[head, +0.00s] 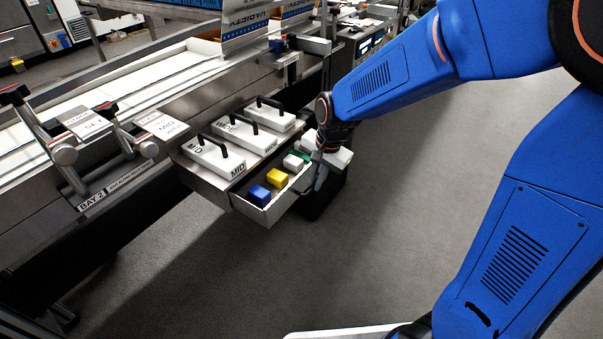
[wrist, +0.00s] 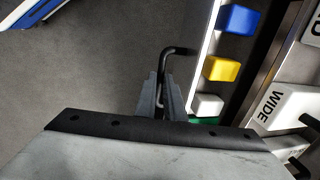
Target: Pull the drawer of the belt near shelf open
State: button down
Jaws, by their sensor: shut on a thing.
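The drawer (head: 287,202) stands pulled out from under the shelf (head: 204,180) beside the belt. Its white front wall (wrist: 206,50) shows as a narrow strip in the wrist view. Inside it are a blue block (head: 259,195), a yellow block (head: 277,178), a white block (head: 293,162) and a green one, partly hidden. The drawer's dark bar handle (wrist: 180,50) runs between the grey fingers of my gripper (wrist: 162,92). My gripper is shut on the handle. In the head view my gripper (head: 319,178) is at the drawer's front, and the grip itself is unclear.
White plates with black handles, marked MID (head: 213,158) and WIDE (head: 245,136), lie on the shelf above the drawer. The belt (head: 120,85) runs behind. A dark bin (head: 325,195) stands below the drawer's far end. The grey floor (head: 215,275) in front is clear.

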jog(key=shift+s+d, duration=0.75)
jog(key=shift+d, duration=0.25)
jog(key=c, duration=2.1)
grip_release()
jog(key=shift+r, duration=0.1)
jog(key=d+r, duration=0.1)
jog(key=r, duration=0.4)
jog(key=s+r, duration=0.1)
jog(key=r, duration=0.5)
jog(key=s+d+r, duration=0.1)
jog(key=r, duration=0.5)
jog(key=shift+d, duration=0.35)
jog(key=shift+s, duration=0.1)
jog(key=s+d+f+n+t, duration=0.1)
jog(key=s+d+n, duration=0.1)
jog(key=s+d, duration=0.3)
jog(key=s+d+f+n+t+h, duration=0.1)
jog(key=s+d+n, duration=0.2)
jog(key=s+d, duration=0.2)
jog(key=s+d+f+n+t, duration=0.1)
jog(key=s+d+n, duration=0.1)
jog(key=s+d, duration=0.4)
jog(key=shift+s+f+n+h, duration=0.2)
jog(key=shift+s+n+h, duration=0.15)
jog(key=shift+s, duration=1.2)
